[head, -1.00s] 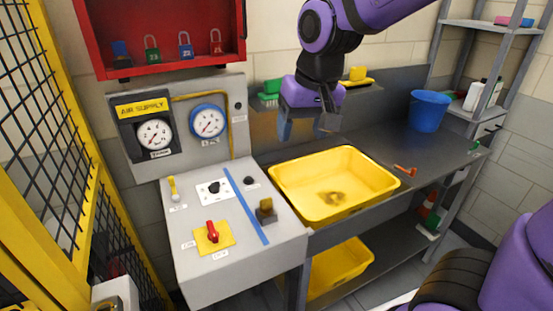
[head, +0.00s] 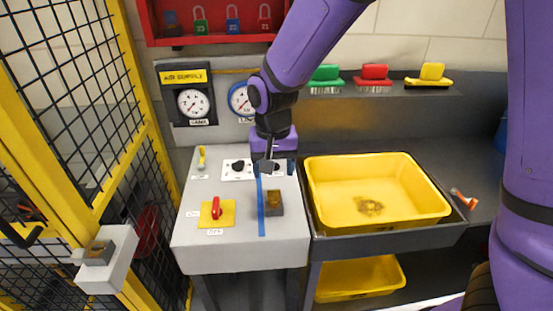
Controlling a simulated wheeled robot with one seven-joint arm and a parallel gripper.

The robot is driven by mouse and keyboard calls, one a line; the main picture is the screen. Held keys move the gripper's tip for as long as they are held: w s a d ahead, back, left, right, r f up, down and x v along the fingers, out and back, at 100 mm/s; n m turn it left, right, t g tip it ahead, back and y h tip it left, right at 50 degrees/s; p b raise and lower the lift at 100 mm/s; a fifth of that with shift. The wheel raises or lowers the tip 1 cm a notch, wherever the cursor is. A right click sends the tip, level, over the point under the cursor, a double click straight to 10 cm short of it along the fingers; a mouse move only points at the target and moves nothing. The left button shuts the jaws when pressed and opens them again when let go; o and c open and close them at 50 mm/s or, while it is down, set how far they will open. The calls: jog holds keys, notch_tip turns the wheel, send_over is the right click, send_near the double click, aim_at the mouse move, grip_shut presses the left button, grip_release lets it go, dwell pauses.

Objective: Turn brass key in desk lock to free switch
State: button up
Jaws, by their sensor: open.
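A brass-coloured piece, apparently the key (head: 275,198), stands on a small dark block, apparently the lock (head: 276,211), on the grey desk (head: 240,256). A red rotary switch (head: 216,208) sits on a yellow plate left of the block, beyond a blue strip (head: 262,215). My gripper (head: 270,168) is open and empty, pointing down over the back right of the desk. In the picture it is just above the brass piece and apart from it. It partly covers the rear black knob and the strip's far end.
A black knob (head: 238,167) and a small yellow lever (head: 201,157) are at the desk's back. Gauges (head: 193,103) stand behind. A yellow basin (head: 320,205) adjoins on the right. A yellow mesh fence (head: 95,195) and a grey-white box (head: 108,262) are on the left.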

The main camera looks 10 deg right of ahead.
aim_at(274, 190)
notch_tip(274, 190, down, 9)
jog(key=shift+r, duration=0.1)
dwell(0.3)
jog(key=shift+c, duration=0.5)
jog(key=c, duration=1)
jog(key=m, duration=0.3)
